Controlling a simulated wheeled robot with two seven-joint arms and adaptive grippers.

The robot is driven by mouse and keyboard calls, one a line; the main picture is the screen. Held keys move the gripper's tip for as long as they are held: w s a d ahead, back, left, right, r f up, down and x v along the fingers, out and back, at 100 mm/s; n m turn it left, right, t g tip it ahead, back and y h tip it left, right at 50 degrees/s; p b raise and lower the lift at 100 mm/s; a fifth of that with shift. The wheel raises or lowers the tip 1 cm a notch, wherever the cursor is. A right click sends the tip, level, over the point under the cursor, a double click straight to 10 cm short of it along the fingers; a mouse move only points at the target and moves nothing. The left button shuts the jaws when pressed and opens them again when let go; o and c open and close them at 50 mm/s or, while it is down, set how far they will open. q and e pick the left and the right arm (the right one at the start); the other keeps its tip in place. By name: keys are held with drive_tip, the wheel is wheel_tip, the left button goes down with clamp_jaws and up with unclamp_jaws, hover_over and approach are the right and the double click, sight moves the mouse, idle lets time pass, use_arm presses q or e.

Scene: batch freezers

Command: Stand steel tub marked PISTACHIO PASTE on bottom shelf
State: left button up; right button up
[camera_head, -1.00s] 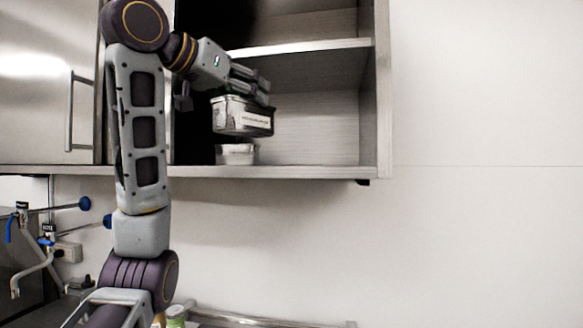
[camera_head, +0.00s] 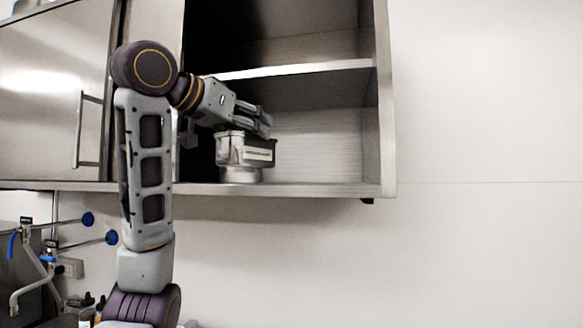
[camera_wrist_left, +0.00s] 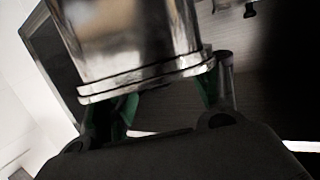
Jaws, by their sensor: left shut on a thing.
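The steel tub (camera_head: 247,151) hangs upright below my left gripper (camera_head: 262,122), inside the open cabinet. A label shows on its front, too small to read. The gripper is shut on the tub at its rim. In the left wrist view the tub (camera_wrist_left: 130,35) fills the top middle, with its rim between the fingers (camera_wrist_left: 168,95). The bottom shelf (camera_head: 310,189) is just below. A second steel container (camera_head: 240,174) stands on that shelf, mostly hidden by the held tub; I cannot tell whether the two touch. My right gripper is not in view.
The middle shelf (camera_head: 300,70) runs above my gripper. The cabinet's right side wall (camera_head: 384,120) bounds the opening. The bottom shelf is clear to the right of the tub. A closed steel door (camera_head: 60,100) is at the left; taps (camera_head: 45,250) are below it.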

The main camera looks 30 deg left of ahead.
use_arm(q)
drive_tip(key=r+p+x, duration=0.1)
drive_tip(key=p+x, duration=0.1)
drive_tip(key=x, duration=0.6)
drive_tip(key=r+p+x, duration=0.2)
drive_tip(key=p+x, duration=0.1)
drive_tip(key=x, duration=0.6)
drive_tip(key=shift+w, duration=0.35)
drive_tip(key=shift+d, duration=0.1)
drive_tip(key=shift+f+p, duration=0.65)
drive_tip(key=shift+f, duration=1)
drive_tip(key=shift+f, duration=0.1)
drive_tip(key=o, duration=1.7)
drive_tip(key=shift+f, duration=0.1)
